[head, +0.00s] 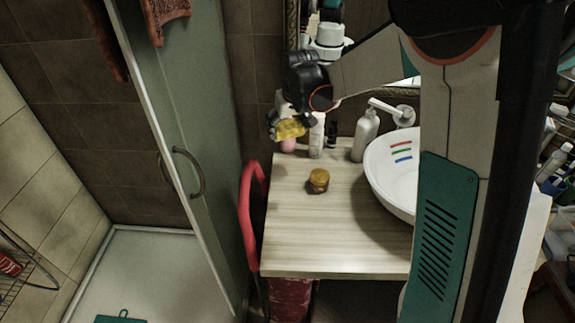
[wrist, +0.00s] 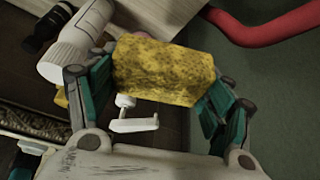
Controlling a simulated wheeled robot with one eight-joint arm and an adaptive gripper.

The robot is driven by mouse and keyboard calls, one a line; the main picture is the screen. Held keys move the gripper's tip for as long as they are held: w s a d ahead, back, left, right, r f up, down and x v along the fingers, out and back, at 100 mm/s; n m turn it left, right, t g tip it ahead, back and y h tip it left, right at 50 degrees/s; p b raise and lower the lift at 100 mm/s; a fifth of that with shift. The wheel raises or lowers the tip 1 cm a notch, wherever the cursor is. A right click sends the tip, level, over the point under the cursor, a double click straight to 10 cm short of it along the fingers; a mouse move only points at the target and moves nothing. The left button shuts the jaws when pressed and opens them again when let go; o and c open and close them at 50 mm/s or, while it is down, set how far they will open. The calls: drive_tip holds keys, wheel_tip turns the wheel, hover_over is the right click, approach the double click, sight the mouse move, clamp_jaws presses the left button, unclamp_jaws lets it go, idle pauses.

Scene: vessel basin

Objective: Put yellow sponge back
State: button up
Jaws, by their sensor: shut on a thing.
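The yellow sponge (wrist: 163,70) is a speckled block between the two fingers of my gripper (wrist: 155,95) in the wrist view. My gripper is shut on it. In the head view my gripper (head: 290,122) holds the sponge (head: 290,129) in the air over the back left corner of the wooden counter (head: 335,228). A pink item (head: 288,145) shows just below the sponge and is mostly hidden.
A white bottle (head: 317,136), a dark bottle (head: 332,133) and a pump dispenser (head: 365,136) stand along the back. A red tube (head: 247,215) runs along the left edge, near the glass door (head: 185,130).

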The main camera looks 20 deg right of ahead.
sight(286, 168)
wheel_tip(286, 168, down, 16)
drive_tip(key=b, duration=0.4)
drive_tip(key=shift+r+b, duration=0.2)
drive_tip(key=shift+b, duration=0.15)
drive_tip(key=shift+r, duration=0.1)
drive_tip(key=shift+s+f, duration=0.1)
drive_tip(key=shift+f, duration=0.25)
drive_tip(key=o, duration=1.1)
drive_tip(key=shift+o, duration=0.5)
